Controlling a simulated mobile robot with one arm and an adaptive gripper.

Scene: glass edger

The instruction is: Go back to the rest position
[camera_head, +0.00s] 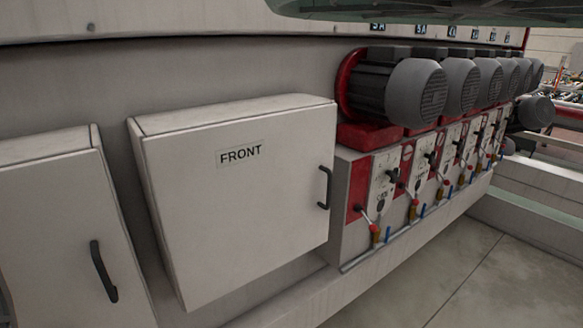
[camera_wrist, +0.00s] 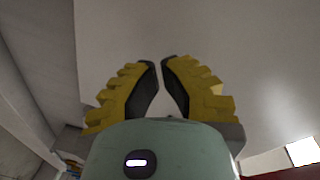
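My gripper (camera_wrist: 161,66) shows in the wrist view, with two yellow ribbed fingers and dark inner pads on a pale green body. Its fingers lean in toward each other, with a narrow gap between the tips. Nothing shows between the fingers. A plain pale surface fills the view behind them. The gripper does not show in the head view.
A white cabinet marked FRONT (camera_head: 240,215) with a dark handle is closed in the head view. Another white cabinet (camera_head: 55,235) stands at left. Several grey motors (camera_head: 416,92) line the machine above red and white valve panels (camera_head: 383,185). Floor (camera_head: 440,285) is clear at lower right.

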